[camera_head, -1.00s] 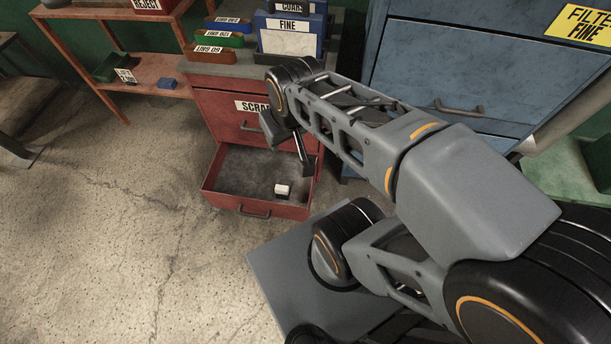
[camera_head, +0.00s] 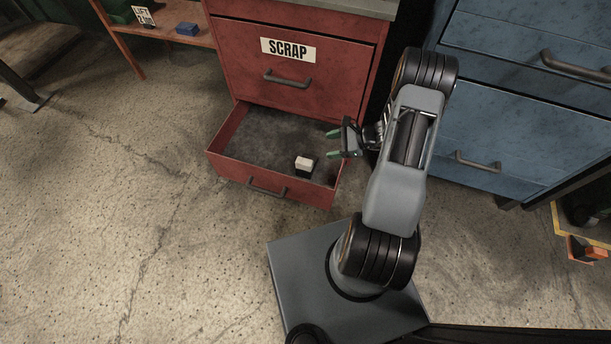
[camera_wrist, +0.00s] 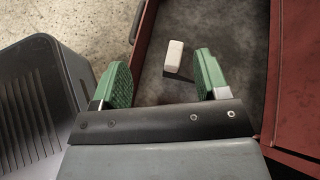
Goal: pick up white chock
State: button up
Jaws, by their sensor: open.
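The white chock (camera_head: 304,162) is a small block with a white top and dark lower part. It lies in the open red drawer (camera_head: 230,153), near the drawer's front right. My gripper (camera_head: 331,144) is open and empty, at the drawer's right side, a little right of the chock and apart from it. In the wrist view the chock (camera_wrist: 174,56) shows beyond the green fingertips of my gripper (camera_wrist: 164,76), between them and nearer the right one. The drawer floor (camera_wrist: 215,40) around it is bare.
The red cabinet with the SCRAP label (camera_head: 288,50) rises behind the drawer. A blue cabinet (camera_head: 490,125) stands to the right. A small blue block (camera_head: 187,29) lies on an orange shelf (camera_head: 168,36) at the upper left. The floor left of the drawer is clear.

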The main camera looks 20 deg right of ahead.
notch_tip(320, 180, down, 12)
jog(key=d+m+t+b, duration=0.2)
jog(key=m+t+b, duration=0.1)
jog(key=m, duration=0.1)
jog(key=b, duration=0.2)
send_near(306, 161)
jog(key=w+a, duration=0.1)
jog(key=a, duration=0.2)
jog(key=shift+w+a+f+m+h+b, duration=0.3)
jog(key=shift+w+a+f+b, duration=0.1)
jog(key=shift+w+f, duration=0.3)
jog(key=b+x, duration=0.2)
jog(key=x, duration=0.2)
jog(key=shift+f, duration=0.1)
jog(key=shift+w+a+f+b, duration=0.15)
jog(key=shift+w+a+b, duration=0.2)
jog(key=shift+a, duration=0.05)
grip_shut()
